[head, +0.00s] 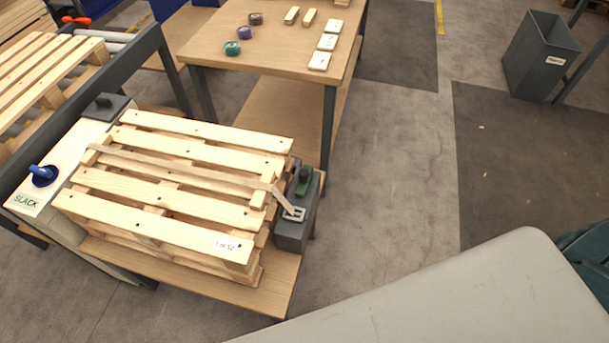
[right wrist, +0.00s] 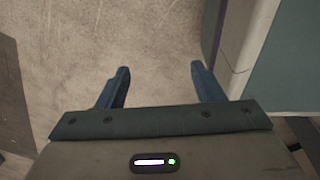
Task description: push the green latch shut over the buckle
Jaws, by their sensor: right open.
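The green latch (head: 304,181) stands up on a dark grey block (head: 293,237) at the right end of the pallet stack. The metal buckle (head: 293,214) lies on the same block, in front of the latch and apart from it, at the end of a tan strap (head: 190,167). The strap runs across the top of the wooden pallets (head: 160,217). My right gripper (right wrist: 160,72) is open and empty in the right wrist view, above bare floor. Neither gripper shows in the head view.
A blue knob (head: 43,175) sits on a pale panel marked SLACK at the left. A wooden table (head: 270,55) with tape rolls and small blocks stands behind the pallets. A grey bin (head: 540,57) is at the far right.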

